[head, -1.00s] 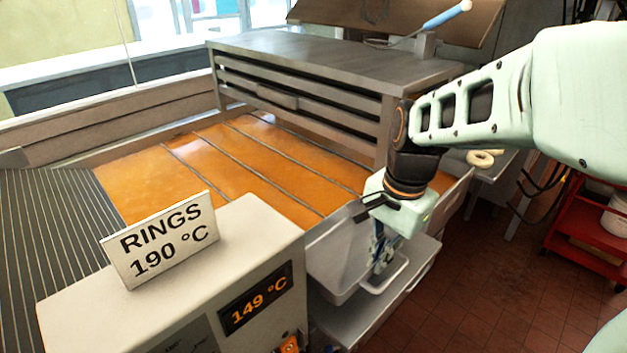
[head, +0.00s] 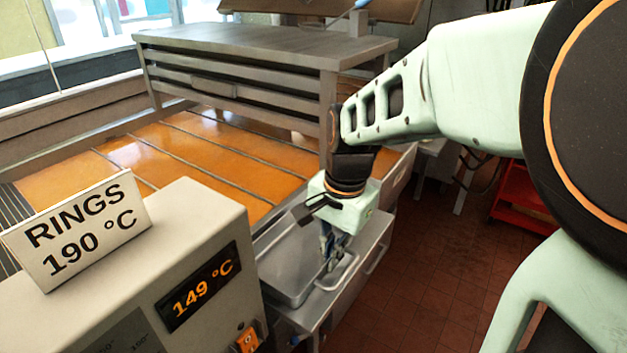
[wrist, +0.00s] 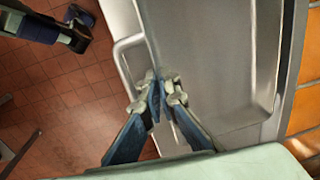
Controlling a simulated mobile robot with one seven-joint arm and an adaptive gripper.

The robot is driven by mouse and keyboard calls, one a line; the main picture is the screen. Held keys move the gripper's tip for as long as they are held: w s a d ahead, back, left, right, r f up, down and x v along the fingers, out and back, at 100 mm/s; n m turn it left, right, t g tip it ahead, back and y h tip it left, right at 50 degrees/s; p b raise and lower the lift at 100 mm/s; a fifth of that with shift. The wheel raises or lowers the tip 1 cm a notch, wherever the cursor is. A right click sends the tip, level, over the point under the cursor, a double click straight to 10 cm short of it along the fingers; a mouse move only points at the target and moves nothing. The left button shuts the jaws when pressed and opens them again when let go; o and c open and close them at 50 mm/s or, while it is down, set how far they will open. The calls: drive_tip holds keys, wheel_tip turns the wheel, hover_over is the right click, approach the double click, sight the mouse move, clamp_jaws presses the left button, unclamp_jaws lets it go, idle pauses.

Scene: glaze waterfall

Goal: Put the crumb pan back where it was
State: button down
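The crumb pan (head: 283,290) is a shallow grey metal tray with a loop handle at its near right end. It lies level at the metal shelf (head: 318,318) beside the fryer's control box; whether it rests fully on the shelf is hard to tell. My gripper (head: 331,262) points down at the pan's handle end. In the wrist view, the two fingertips (wrist: 158,82) are close together on the pan's rim next to the handle (wrist: 128,60). The pan (wrist: 215,70) fills the middle of that view.
The control box (head: 190,240) with a "RINGS 190 °C" sign (head: 75,230) stands close left of the pan. Orange oil (head: 200,150) fills the fryer behind it, below a slatted metal rack (head: 250,75). Open tiled floor (head: 440,260) and a red cart (head: 525,200) are at right.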

drive_tip(key=c, duration=2.2)
unclamp_jaws()
drive_tip(key=shift+o, duration=0.2)
wheel_tip(320, 180, up, 12)
drive_tip(key=d+p, duration=0.1)
drive_tip(key=p, duration=0.9)
drive_tip(key=shift+s, duration=0.4)
drive_tip(key=shift+r, duration=0.1)
